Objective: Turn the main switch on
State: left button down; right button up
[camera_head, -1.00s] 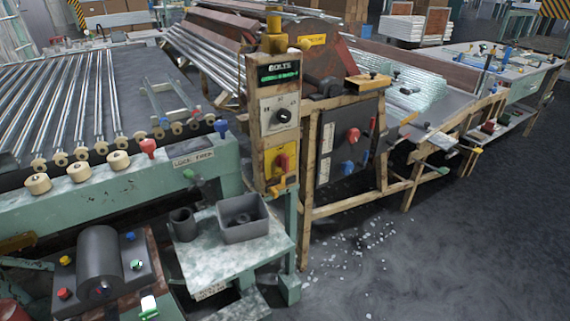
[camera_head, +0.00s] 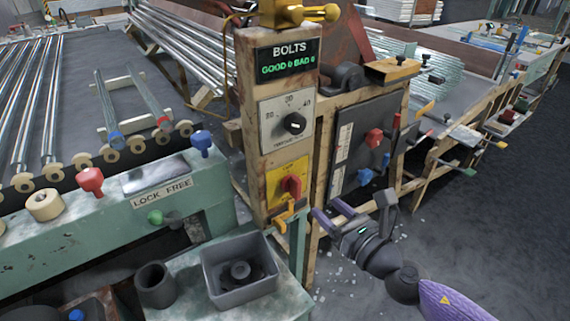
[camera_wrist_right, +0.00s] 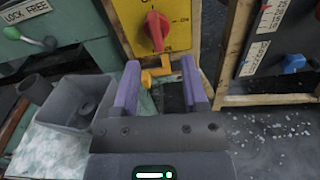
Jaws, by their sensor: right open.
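A red rotary switch (camera_head: 290,186) sits on a yellow plate (camera_head: 273,180) low on the wooden control post. In the right wrist view the red switch (camera_wrist_right: 155,32) is just beyond and above my fingertips, its handle close to upright. My right gripper (camera_head: 332,213) is to the right of the post and below the switch, open and empty, apart from the switch. In the wrist view its two purple fingers (camera_wrist_right: 160,68) point toward the yellow plate. A yellow-orange latch (camera_head: 285,217) hangs under the plate and shows between the fingers. My left gripper is out of view.
Above the switch are a black dial (camera_head: 294,123) and a BOLTS display (camera_head: 286,60). A dark panel (camera_head: 362,145) with red and blue knobs stands to the right. A grey bin (camera_head: 238,275) sits below left. The floor at right is open.

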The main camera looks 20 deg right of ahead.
aim_at(300, 182)
jog(key=shift+n, duration=0.5)
jog(key=x, duration=0.3)
jog(key=r+x, duration=0.1)
jog(key=x, duration=0.4)
jog(key=shift+w+a+r, duration=0.2)
jog(key=shift+w+a, duration=0.1)
jog(key=shift+a, duration=0.2)
jog(key=shift+w+a, duration=0.15)
jog(key=shift+w, duration=0.25)
grip_shut()
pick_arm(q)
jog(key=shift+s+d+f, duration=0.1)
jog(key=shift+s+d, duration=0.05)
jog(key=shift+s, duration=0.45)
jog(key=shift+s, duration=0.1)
